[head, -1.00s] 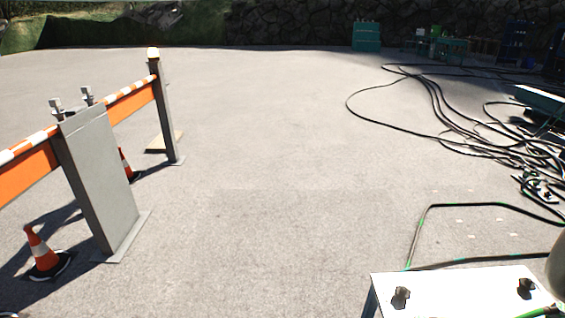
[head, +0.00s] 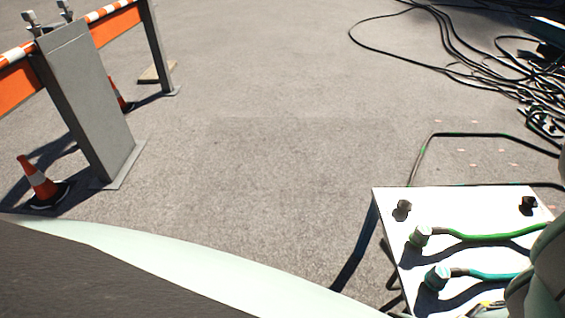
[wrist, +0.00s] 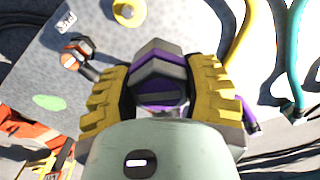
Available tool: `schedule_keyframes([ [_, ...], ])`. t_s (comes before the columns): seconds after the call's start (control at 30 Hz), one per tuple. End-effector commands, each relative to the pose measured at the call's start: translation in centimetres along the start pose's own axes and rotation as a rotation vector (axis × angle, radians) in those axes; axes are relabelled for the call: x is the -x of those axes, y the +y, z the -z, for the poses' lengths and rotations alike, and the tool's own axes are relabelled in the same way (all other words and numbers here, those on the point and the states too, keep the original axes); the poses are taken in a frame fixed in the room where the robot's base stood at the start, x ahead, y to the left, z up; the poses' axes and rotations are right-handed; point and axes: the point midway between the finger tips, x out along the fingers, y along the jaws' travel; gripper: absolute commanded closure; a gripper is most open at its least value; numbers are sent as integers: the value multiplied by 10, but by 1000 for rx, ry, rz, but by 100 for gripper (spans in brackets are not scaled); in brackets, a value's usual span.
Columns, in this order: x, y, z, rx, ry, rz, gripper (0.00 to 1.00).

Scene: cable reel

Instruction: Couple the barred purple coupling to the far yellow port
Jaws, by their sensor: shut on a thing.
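In the wrist view my gripper (wrist: 160,92) is shut on the purple coupling (wrist: 162,70), a dark grey body with purple bands between the yellow finger pads. I cannot make out a bar mark on it. A purple piece (wrist: 248,112) shows just right of the right finger. A round yellow fitting (wrist: 129,11) sits on the pale panel (wrist: 190,25) beyond the coupling, apart from it. I cannot tell whether it is the far yellow port. In the head view my arm covers the right edge of the white table (head: 470,214), and my gripper is hidden there.
On the table are two dark fittings (head: 402,209) and two pale green couplings (head: 421,236) with hoses. The wrist view shows a yellow hose (wrist: 245,30), a teal hose (wrist: 296,50) and an orange-ringed fitting (wrist: 76,55). A barrier post (head: 88,100) and cones stand left; cables (head: 470,50) lie right.

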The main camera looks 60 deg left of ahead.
Motion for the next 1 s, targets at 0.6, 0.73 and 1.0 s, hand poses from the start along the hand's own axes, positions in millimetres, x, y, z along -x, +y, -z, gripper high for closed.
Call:
schedule_keyframes([
  [0.6,-54,54,-27,-116,1,3,95],
  [0.73,-64,55,-27,-116,1,2,95],
  [1.0,-94,54,-27,-116,0,3,95],
])
